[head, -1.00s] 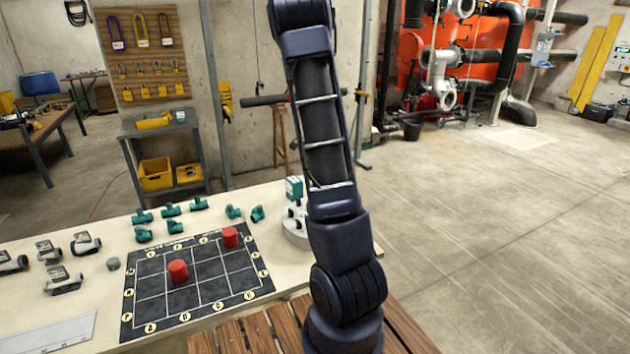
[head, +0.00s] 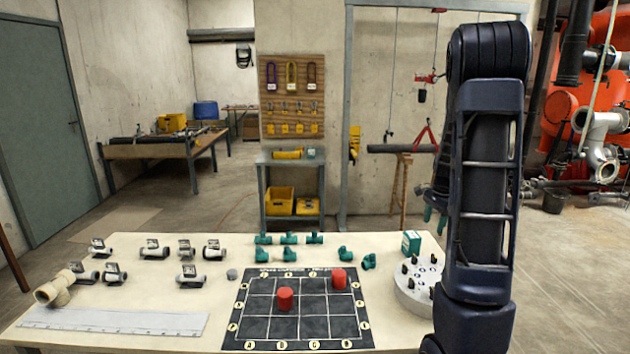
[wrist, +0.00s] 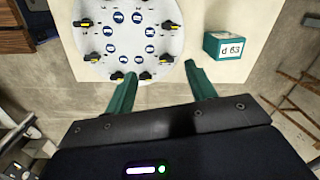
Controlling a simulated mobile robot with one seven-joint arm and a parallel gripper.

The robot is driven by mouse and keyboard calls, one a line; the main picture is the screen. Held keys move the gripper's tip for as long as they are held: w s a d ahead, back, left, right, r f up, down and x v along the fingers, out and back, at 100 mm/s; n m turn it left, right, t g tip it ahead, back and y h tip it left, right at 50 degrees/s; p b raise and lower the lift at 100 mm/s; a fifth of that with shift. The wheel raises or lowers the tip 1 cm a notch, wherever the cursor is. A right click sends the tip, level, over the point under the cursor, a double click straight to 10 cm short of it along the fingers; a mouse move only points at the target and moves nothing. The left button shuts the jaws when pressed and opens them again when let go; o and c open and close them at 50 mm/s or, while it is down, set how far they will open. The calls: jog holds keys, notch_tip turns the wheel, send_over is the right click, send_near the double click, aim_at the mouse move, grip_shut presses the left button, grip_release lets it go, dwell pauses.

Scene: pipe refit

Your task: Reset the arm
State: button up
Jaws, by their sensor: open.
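My arm stands folded upright at the right of the head view, over the table's right end. My gripper (wrist: 160,88) shows in the wrist view with its two green fingers apart and nothing between them. Its fingertips also show partly behind my arm in the head view (head: 435,215). Below and ahead of the fingers is a round white disc (wrist: 135,38) with several black knobs and blue-marked spots; it sits at the table's right end in the head view (head: 412,303). A green box labelled "d 63" (wrist: 226,46) stands beside the disc.
The pale table (head: 215,272) holds a dark grid mat (head: 262,328) with two red cylinders (head: 285,299) (head: 339,278), several green fittings (head: 289,238), several grey-white fittings (head: 185,249), a tan pipe tee (head: 60,289) and a long ruler (head: 120,321). A pegboard (head: 290,95) stands behind.

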jog(key=s+a+r+n+t, duration=0.2)
jog(key=s+a+r+n, duration=0.6)
jog(key=s+r, duration=0.4)
jog(key=s+a+r+n+t, duration=0.1)
jog(key=s+a+n, duration=0.2)
jog(key=s, duration=0.5)
jog(key=s+a+r+n+t, duration=0.1)
jog(key=s+a+r+n, duration=0.1)
jog(key=s, duration=0.6)
jog(key=shift+s+a+r+n+h, duration=0.2)
jog(key=shift+a+n+h, duration=0.1)
jog(key=shift+a+n, duration=0.75)
jog(key=shift+w, duration=0.1)
dwell(0.5)
